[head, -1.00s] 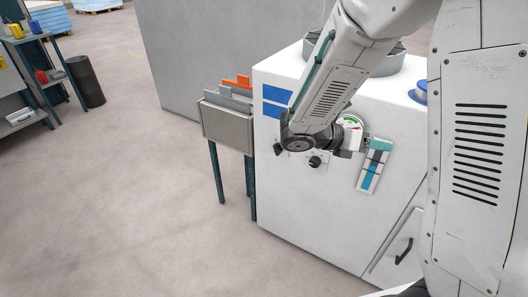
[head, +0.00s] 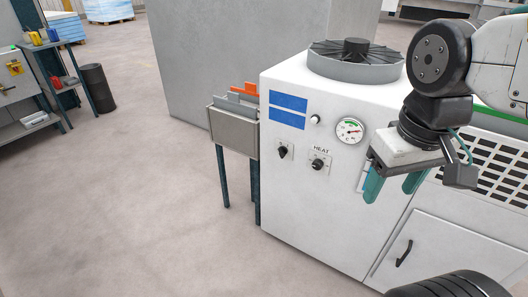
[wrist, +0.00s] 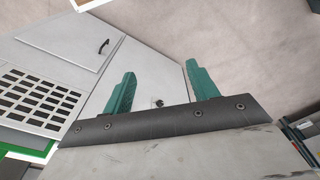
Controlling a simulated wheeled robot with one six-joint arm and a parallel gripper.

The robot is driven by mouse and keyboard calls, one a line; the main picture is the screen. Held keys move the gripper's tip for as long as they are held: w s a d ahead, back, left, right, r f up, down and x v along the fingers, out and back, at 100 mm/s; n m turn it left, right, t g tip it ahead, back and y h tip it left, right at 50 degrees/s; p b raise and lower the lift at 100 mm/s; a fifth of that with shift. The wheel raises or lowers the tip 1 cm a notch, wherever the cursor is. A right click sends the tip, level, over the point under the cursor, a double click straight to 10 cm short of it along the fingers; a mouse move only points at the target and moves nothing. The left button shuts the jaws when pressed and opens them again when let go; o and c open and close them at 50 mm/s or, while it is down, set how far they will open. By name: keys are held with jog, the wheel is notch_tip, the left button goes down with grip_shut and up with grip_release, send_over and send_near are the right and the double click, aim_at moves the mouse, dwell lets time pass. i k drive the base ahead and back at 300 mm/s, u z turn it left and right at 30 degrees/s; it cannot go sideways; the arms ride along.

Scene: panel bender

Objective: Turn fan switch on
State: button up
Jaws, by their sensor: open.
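A white machine cabinet (head: 300,215) has two black rotary knobs on its front. The left knob (head: 283,151) has no label I can read and its pointer is roughly upright. The right knob (head: 318,165) sits under the word HEAT. A round fan (head: 355,60) lies on the cabinet top. My gripper (head: 393,186) hangs in front of the cabinet, right of both knobs and apart from them. Its teal fingers are spread and empty, also in the wrist view (wrist: 160,88). A small dark part (wrist: 157,103) shows between them there; I cannot tell which.
A dial gauge (head: 349,130) and a small round light or button (head: 315,119) sit above the knobs. A grey bin with panels (head: 233,128) stands left of the cabinet. A door handle (head: 404,252) is low on the right.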

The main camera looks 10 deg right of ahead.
aim_at(282, 151)
jog(key=z, duration=0.4)
jog(key=k, duration=0.45)
jog(key=z, duration=0.9)
jog(key=i, duration=0.75)
jog(key=u, duration=1)
jog(key=i, duration=0.45)
jog(key=u, duration=0.55)
